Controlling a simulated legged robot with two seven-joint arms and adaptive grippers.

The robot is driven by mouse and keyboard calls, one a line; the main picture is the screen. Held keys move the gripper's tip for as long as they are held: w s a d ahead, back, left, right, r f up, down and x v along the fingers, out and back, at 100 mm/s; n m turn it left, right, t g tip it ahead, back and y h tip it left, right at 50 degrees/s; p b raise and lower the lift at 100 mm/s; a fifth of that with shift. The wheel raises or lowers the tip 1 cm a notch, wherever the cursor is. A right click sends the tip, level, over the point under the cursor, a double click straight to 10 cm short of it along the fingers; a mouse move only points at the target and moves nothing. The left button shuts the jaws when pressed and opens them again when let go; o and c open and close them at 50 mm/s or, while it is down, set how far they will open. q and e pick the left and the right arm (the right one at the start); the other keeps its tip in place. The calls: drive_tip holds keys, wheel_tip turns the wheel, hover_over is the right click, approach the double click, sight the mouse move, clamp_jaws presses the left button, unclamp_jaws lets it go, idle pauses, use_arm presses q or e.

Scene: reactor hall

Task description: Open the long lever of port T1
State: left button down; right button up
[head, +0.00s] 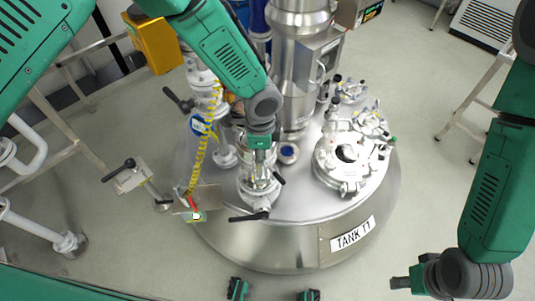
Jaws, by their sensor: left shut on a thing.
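The tank (290,245) is a round steel vessel with a plate that reads "TANK T1". A metal port fitting (258,190) stands upright on its top, left of centre. A long black-handled lever (250,216) sticks out low on the fitting, towards the front. A shorter black handle (280,179) is on its right side. My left gripper (262,155) comes down from above and is shut on the upper part of the fitting; its fingertips are partly hidden. My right gripper (402,283) is low at the right, away from the tank; its finger opening is unclear.
A yellow coiled cable (203,150) hangs left of the port. A flanged hatch (352,153) and a tall steel column (297,70) stand on the tank. A railing with a black-handled valve (125,170) is at the left.

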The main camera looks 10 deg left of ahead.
use_arm(q)
drive_tip(key=shift+a, duration=0.15)
drive_tip(key=c, duration=1.5)
unclamp_jaws()
drive_tip(key=shift+o, duration=0.3)
drive_tip(key=shift+w+d, duration=0.1)
drive_tip(key=shift+d, duration=0.25)
drive_tip(key=shift+r, duration=0.25)
wheel_tip(320, 180, up, 11)
drive_tip(key=shift+w+d, duration=0.15)
drive_tip(key=shift+d, duration=0.05)
use_arm(e)
drive_tip(key=shift+a+r, duration=0.1)
use_arm(q)
drive_tip(key=shift+a+r, duration=0.1)
use_arm(e)
drive_tip(key=shift+w+a, duration=0.1)
drive_tip(key=shift+a, duration=0.05)
